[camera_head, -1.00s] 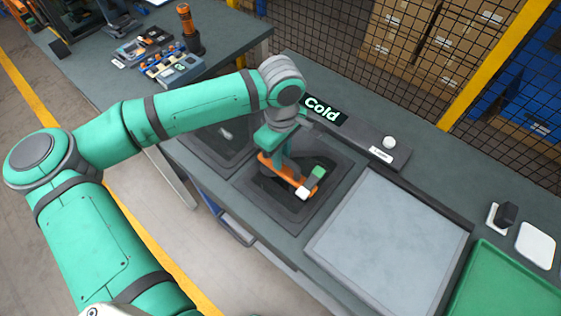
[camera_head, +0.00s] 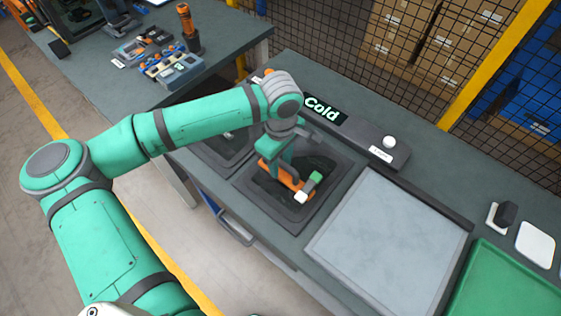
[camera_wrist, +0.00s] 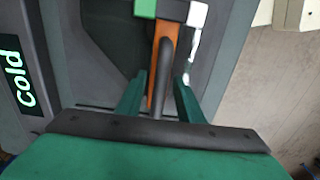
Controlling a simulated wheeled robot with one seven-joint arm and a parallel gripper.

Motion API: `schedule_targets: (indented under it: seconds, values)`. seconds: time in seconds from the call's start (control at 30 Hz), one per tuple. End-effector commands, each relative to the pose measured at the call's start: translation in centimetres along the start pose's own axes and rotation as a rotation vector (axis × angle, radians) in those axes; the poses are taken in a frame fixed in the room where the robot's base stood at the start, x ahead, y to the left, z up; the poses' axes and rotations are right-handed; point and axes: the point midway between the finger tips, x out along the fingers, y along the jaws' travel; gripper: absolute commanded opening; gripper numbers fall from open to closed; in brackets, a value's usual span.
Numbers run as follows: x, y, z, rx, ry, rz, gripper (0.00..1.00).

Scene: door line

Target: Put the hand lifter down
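The hand lifter is an orange bar (camera_head: 283,180) with a green block (camera_head: 315,178) and a white block (camera_head: 301,197) at one end. It is over the dark recessed tray (camera_head: 318,166) in front of the "Cold" sign. Whether its underside touches the tray floor is hard to see. In the wrist view its dark handle (camera_wrist: 164,75) runs between my gripper's two green fingers (camera_wrist: 160,80). A gap shows on the handle's left, so the fingers look open around it. In the head view my gripper (camera_head: 275,168) stands over the orange bar and partly covers it.
A grey flat panel (camera_head: 388,235) lies to the right, with a green tray (camera_head: 505,285) beyond it. A sign bar with a white knob (camera_head: 389,142) runs behind. A second dark recess (camera_head: 222,148) is to the left. Small tools (camera_head: 165,65) lie on the far bench.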

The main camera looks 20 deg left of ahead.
Motion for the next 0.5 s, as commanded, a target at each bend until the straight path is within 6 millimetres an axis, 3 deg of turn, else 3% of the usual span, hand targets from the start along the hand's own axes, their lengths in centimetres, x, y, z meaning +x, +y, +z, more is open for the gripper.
schedule_targets:
  seconds: [0.23,0.5]
  values:
    - [-1.2,0.0,0.0,0.000,0.001,0.000,0.34]
    - [-6.3,0.1,-0.1,0.001,0.004,0.002,0.34]
